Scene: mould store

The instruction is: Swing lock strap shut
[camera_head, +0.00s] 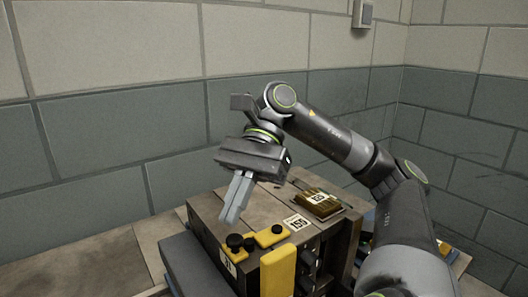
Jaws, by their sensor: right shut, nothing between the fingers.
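A dark mould block (207,222) with yellow fittings stands low in the middle of the view. A yellow plate (268,238) with a black knob lies on its near top edge. Another yellow piece (236,254) with a black knob is at the near left corner. A long yellow bar (279,272) stands upright against the near side; I cannot tell for certain which yellow part is the lock strap. My right gripper (230,220) is shut and empty, pointing down just above the block's near left top, close to the knobs. My left gripper is out of view.
A brown block labelled 151 (318,203) lies on top of the mould, beside a white 155 label (297,222). A wooden bench (108,254) runs left. Block walls rise behind, with a grey box (363,12) mounted up high. My right arm covers the right side.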

